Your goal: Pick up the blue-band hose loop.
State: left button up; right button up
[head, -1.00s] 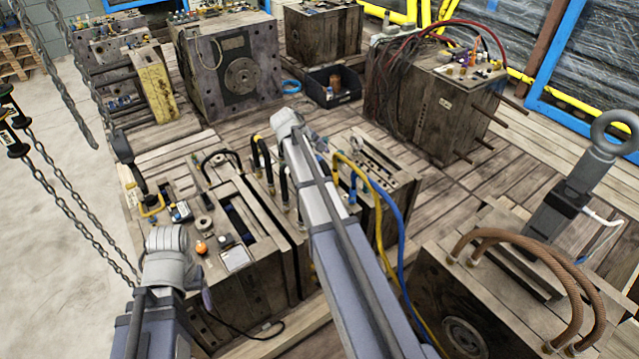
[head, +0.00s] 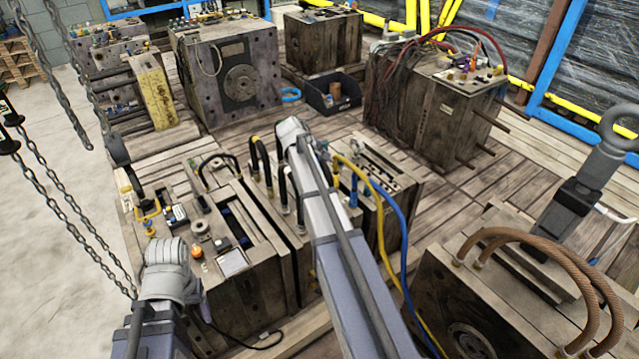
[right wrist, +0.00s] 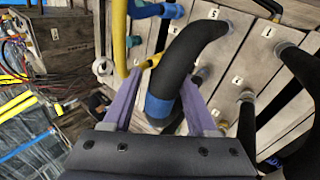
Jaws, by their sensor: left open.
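The black hose loop with a blue band (right wrist: 160,107) arches up close in the right wrist view. The two purple fingers of my right gripper (right wrist: 163,95) stand on either side of it, apart, with small gaps beside the band. In the head view my right arm covers this spot, and I cannot make out the blue band there. My left gripper (head: 204,303) is open and empty, low at the front left beside the wooden-looking mould (head: 255,290); its fingers are mostly hidden behind its wrist.
Dark hose loops (head: 258,158) stand left of my right wrist. Yellow (head: 378,215) and blue (head: 405,240) hoses run down beside my right arm. Chains (head: 75,205) hang at the left. A mould with brown hoses (head: 540,245) stands at the right. Bare planks (head: 445,215) lie between.

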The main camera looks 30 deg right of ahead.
grip_shut()
jog(key=shift+r, duration=0.15)
dwell(0.6)
notch_tip(320, 180, up, 10)
jog(key=p, duration=1)
jog(key=shift+f, duration=0.2)
